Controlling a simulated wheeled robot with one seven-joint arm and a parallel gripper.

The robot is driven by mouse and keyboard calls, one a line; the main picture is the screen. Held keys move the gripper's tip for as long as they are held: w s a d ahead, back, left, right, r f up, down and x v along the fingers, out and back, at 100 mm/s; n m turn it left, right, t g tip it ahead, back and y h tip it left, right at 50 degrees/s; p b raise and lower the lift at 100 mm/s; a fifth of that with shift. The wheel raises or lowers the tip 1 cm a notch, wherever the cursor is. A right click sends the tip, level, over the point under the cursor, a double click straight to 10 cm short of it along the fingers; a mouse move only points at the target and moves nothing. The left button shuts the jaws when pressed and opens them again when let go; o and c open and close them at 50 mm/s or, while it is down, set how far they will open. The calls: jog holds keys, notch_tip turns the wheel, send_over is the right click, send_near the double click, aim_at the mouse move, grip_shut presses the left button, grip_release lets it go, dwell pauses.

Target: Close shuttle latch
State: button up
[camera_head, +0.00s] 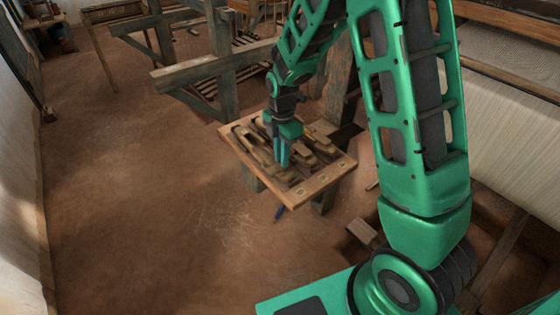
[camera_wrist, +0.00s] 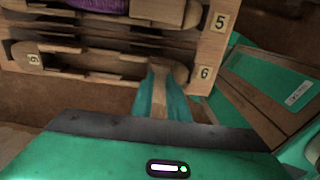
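A wooden rack (camera_head: 330,178) holds several long wooden shuttles side by side. In the wrist view, the shuttle by the number 6 (camera_wrist: 90,67) is empty in its long opening. The shuttle by the number 5 (camera_wrist: 150,10) carries purple yarn. My gripper (camera_head: 283,163) points down at the rack among the shuttles. In the wrist view its teal fingertips (camera_wrist: 160,80) are at the 6 shuttle, near its right end. A tan wooden strip shows between the fingers; I cannot tell whether they grip it. The latch is not clearly distinguishable.
Grey wooden loom beams (camera_head: 215,65) stand behind the rack. Pale cloth (camera_head: 510,110) stretches at the right, beyond my arm. The earthen floor (camera_head: 140,190) is clear to the left. A small wooden block (camera_head: 361,231) lies right of the rack.

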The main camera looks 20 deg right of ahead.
jog(key=shift+f, duration=1.05)
grip_shut()
jog(key=shift+a, duration=0.15)
